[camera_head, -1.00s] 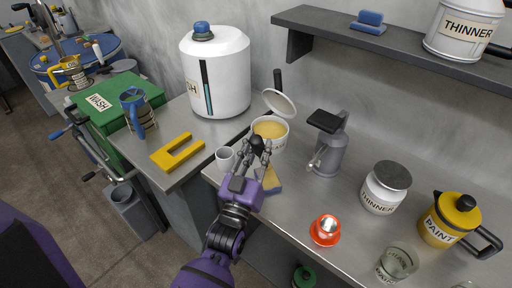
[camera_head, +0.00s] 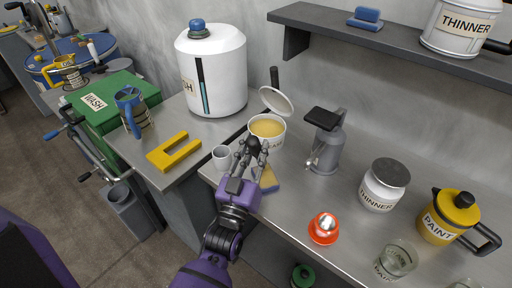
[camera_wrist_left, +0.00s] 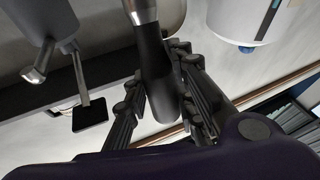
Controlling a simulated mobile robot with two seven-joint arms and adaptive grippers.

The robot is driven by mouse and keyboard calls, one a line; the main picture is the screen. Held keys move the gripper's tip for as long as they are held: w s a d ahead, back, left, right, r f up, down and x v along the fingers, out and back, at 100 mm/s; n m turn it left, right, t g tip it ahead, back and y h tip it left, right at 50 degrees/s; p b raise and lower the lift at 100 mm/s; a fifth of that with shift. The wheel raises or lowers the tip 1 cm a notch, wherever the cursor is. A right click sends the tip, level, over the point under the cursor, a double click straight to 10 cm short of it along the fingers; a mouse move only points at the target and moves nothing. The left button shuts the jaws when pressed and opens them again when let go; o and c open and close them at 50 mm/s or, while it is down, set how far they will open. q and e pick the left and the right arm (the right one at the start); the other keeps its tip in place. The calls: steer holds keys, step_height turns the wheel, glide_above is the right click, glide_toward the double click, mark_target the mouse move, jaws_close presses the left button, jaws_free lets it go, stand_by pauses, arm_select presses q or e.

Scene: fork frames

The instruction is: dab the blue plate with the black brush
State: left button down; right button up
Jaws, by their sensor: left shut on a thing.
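My left gripper (camera_head: 251,150) is in front of a white pot (camera_head: 267,128) of pale yellow stuff on the metal counter. In the left wrist view, the left gripper (camera_wrist_left: 160,105) is shut on the black brush (camera_wrist_left: 155,75). Its dark handle lies between the fingers, and a metal collar shows at the top edge of that view. The bristles are out of view there. My right gripper is not in view.
A grey dispenser (camera_head: 325,145), orange item (camera_head: 323,229) and thinner jar (camera_head: 384,185) stand to the right. A white tank (camera_head: 212,75) stands behind left. A shelf (camera_head: 400,52) overhangs the back.

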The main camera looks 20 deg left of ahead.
arm_select(q)
steer(key=shift+f, duration=0.2)
steer(key=shift+s+a+r, duration=0.1)
steer(key=shift+a, duration=0.05)
steer(key=shift+s+a, duration=0.15)
steer(key=shift+a, duration=0.05)
steer(key=shift+d, duration=0.1)
stand_by(0.3)
steer(key=shift+w+d, duration=0.5)
steer(key=shift+d, duration=0.15)
